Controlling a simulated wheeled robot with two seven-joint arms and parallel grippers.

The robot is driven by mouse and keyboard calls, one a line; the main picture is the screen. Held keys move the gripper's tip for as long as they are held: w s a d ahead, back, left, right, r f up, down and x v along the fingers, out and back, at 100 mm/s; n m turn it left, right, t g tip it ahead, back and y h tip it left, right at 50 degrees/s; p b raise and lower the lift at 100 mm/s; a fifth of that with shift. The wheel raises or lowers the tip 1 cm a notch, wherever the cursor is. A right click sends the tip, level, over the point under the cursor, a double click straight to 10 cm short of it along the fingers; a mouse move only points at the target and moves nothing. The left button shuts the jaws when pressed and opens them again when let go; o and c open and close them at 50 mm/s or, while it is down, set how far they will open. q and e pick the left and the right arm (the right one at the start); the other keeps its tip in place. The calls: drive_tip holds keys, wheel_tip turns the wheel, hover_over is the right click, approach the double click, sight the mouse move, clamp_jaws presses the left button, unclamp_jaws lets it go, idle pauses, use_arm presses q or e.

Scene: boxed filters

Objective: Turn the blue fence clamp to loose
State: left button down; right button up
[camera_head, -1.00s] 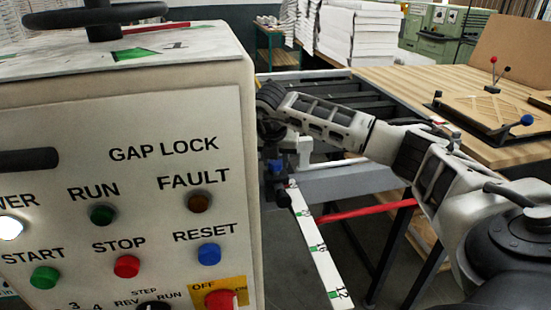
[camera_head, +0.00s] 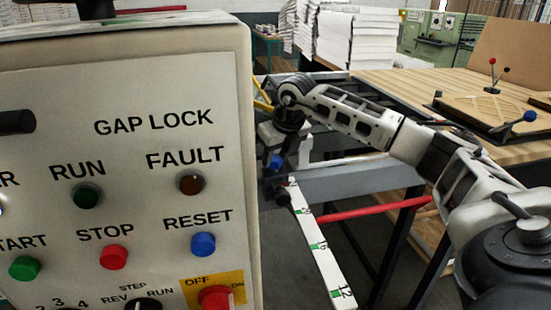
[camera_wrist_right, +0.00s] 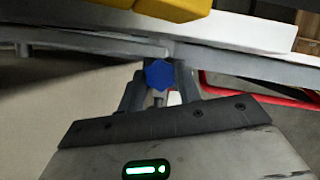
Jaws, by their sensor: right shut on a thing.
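The blue fence clamp (camera_head: 277,162) is a small blue knob beside the right edge of the machine panel, at the top of the white scale strip. In the right wrist view the blue knob (camera_wrist_right: 158,74) sits between the two dark fingers of my right gripper (camera_wrist_right: 160,88), which is shut on it. In the head view the right arm reaches in from the right, and the gripper (camera_head: 283,147) is small and partly hidden behind the panel edge. Whether the knob is turned loose or tight I cannot tell. My left gripper is not in view.
The control panel (camera_head: 125,180) fills the left side, close to the right hand. The numbered scale strip (camera_head: 318,245) runs down below the clamp. A red bar (camera_head: 375,209) crosses behind it. A yellow part (camera_wrist_right: 170,8) shows above the rail. A wooden table (camera_head: 440,90) stands at right.

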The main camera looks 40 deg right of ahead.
drive_tip(key=n+y, duration=0.1)
drive_tip(key=n, duration=0.1)
drive_tip(key=n+y, duration=0.1)
drive_tip(key=n, duration=0.2)
drive_tip(key=shift+w+d+r+n+p, duration=0.1)
drive_tip(key=shift+d+r+n+p, duration=0.1)
drive_tip(key=shift+n+p, duration=0.15)
drive_tip(key=shift+n+y+p, duration=0.35)
drive_tip(key=shift+n+y, duration=0.15)
drive_tip(key=shift+n, duration=0.75)
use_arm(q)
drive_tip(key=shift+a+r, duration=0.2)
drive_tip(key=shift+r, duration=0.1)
use_arm(e)
drive_tip(key=shift+n+g, duration=0.4)
drive_tip(key=shift+n, duration=0.2)
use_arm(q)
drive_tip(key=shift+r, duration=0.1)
use_arm(e)
drive_tip(key=o, duration=1)
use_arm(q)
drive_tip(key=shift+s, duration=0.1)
use_arm(e)
drive_tip(key=shift+f, duration=0.1)
